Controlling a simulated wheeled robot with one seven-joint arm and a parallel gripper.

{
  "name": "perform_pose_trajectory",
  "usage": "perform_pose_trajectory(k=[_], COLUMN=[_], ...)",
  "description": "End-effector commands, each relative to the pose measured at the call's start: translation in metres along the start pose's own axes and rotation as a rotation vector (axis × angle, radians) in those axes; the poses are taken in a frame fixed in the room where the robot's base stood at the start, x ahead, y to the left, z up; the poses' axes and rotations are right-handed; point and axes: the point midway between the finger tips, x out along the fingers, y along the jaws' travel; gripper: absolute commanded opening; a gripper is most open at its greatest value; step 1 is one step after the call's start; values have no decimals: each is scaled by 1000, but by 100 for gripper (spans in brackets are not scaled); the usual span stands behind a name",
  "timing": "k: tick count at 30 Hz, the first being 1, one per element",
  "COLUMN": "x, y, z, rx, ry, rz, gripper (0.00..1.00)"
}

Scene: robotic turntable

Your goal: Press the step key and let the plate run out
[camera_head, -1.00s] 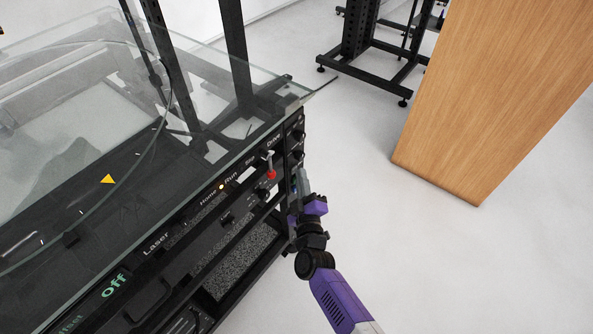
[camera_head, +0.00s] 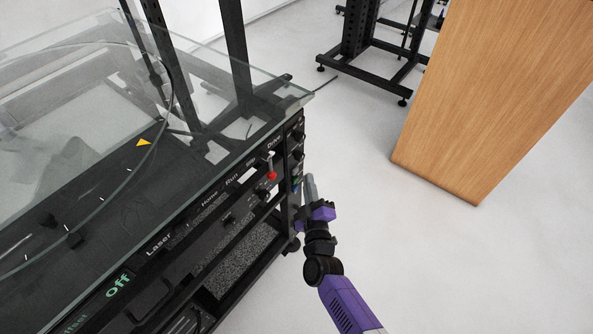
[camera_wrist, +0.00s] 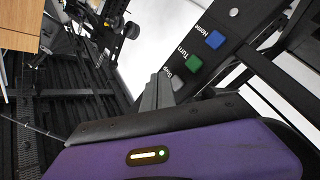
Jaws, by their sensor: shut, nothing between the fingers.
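In the wrist view a dark key strip carries a blue Home key (camera_wrist: 215,40), a green Turn key (camera_wrist: 194,63) and a grey Step key (camera_wrist: 178,83). My gripper (camera_wrist: 158,92) is shut and empty, its tips beside the Step key; contact cannot be told there. A yellow triangle (camera_head: 143,142) marks the dark plate (camera_head: 115,195) under the glass. The lamps by the Home and Run labels show no clear light.
The glass top (camera_head: 292,100) overhangs the black rack. A red-tipped switch (camera_head: 271,174) and dark knobs (camera_head: 298,135) are on its front. A wooden panel (camera_head: 490,95) stands at the right. The pale floor (camera_head: 420,270) right of my arm is clear.

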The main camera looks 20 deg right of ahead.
Motion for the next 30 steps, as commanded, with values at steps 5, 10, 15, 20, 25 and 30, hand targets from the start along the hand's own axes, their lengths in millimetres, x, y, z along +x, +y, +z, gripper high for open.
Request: perform_pose_trajectory(k=[5, 10, 15, 20, 25, 30], x=[-12, -23, -29, -29, -29, -29], y=[10, 18, 22, 22, 22, 22], z=[8, 16, 20, 21, 21, 21], rx=[-1, -1, 0, 1, 1, 1], ry=[-2, -1, -1, 0, 0, 0], rz=[0, 0, 0, 0, 0, 0], gripper=[0, 0, 0, 0, 0, 0])
